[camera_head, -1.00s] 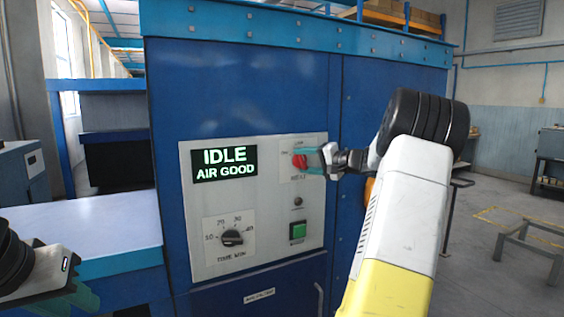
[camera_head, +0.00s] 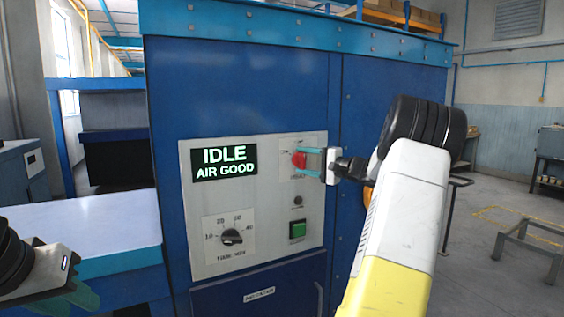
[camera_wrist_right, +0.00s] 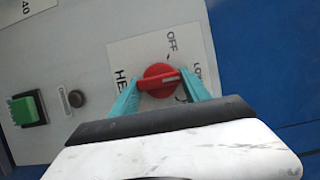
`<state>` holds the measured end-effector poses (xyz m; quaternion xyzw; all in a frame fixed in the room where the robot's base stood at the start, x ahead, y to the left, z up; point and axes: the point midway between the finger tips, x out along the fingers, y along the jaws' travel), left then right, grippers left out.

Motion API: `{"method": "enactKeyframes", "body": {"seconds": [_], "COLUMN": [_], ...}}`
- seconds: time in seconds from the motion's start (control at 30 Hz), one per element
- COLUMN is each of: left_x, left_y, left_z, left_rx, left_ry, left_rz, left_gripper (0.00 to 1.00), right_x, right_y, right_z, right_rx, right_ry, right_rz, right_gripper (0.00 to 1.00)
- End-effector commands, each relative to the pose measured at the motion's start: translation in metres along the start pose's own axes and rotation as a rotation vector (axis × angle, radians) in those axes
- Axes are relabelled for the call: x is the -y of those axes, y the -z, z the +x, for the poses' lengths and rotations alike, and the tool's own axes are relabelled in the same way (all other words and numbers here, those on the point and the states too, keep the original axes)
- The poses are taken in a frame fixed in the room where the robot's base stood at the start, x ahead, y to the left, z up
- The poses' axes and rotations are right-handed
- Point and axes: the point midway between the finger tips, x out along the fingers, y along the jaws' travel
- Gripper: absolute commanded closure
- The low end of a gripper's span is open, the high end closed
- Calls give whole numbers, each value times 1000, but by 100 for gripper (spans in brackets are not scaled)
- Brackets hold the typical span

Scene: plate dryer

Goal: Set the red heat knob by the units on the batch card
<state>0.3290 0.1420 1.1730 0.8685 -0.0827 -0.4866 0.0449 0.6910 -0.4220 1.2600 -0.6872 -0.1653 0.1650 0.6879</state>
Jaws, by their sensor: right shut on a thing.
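The red heat knob (camera_head: 299,160) sits at the upper right of the grey control panel (camera_head: 195,235). In the right wrist view the red knob (camera_wrist_right: 158,82) has a white pointer line aimed at the right finger, near the LOW lettering; OFF is printed above it. My right gripper (camera_head: 308,160) has its teal fingers on both sides of the knob, shut on it; its fingers also show in the right wrist view (camera_wrist_right: 160,92). My left gripper (camera_head: 85,298) is at the lower left, away from the panel, its fingers partly cut off. I cannot make out a batch card.
The display (camera_head: 224,162) reads IDLE, AIR GOOD. Below are a black time dial (camera_head: 232,236), a green button (camera_head: 297,230) and a small dark round fitting (camera_head: 298,200). A pale table (camera_head: 80,230) stands at left. A small label (camera_head: 259,295) below the panel is unreadable.

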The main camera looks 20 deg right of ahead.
Motion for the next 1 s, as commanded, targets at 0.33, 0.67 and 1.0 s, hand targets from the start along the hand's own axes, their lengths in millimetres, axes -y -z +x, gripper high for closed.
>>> {"method": "enactKeyframes", "body": {"seconds": [0.33, 0.67, 1.0], "left_x": [0, 0, 0], "left_y": [0, 0, 0], "left_z": [0, 0, 0], "left_rx": [0, 0, 0], "left_ry": [0, 0, 0], "left_rz": [0, 0, 0], "left_gripper": [70, 70, 70], "right_x": [-1, 0, -1], "right_y": [0, 1, 1], "right_z": [-1, -8, -62], "right_rx": [-2, -2, -4], "right_ry": [-2, -2, -3], "right_rz": [0, -1, -1], "right_gripper": [24, 24, 24]}}
